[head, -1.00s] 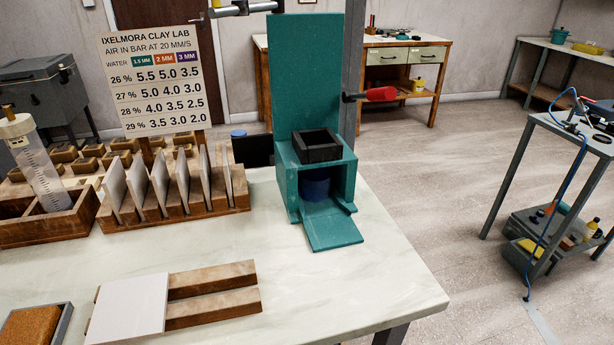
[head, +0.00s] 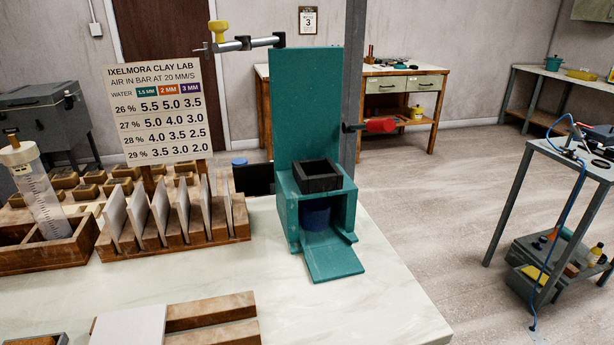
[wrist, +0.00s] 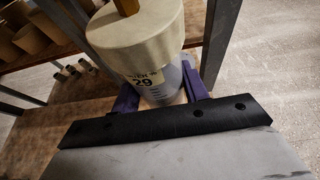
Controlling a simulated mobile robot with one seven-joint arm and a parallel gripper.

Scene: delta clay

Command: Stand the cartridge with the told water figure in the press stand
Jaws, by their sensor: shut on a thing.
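My gripper (wrist: 160,93) shows in the wrist view, its purple fingers shut on a cartridge (wrist: 138,45). This cartridge has a cream cap with a brown stem, a clear body and a label reading 29. Its lower end is hidden behind my gripper's dark plate. My gripper is out of the head view. In the head view the teal press stand (head: 306,105) stands on the table with a black square collar (head: 318,183) and a blue round part below. Another clear cartridge (head: 37,190) with a cream cap leans in a wooden rack at the left; its label is unreadable.
A sign (head: 153,112) lists air pressures for water 26 to 29 %. A wooden rack (head: 175,238) of upright plates stands left of the press stand. A pale plate (head: 128,326) lies on wooden bars in front. The tabletop before the stand is clear. A grey trolley (head: 570,155) stands at the right.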

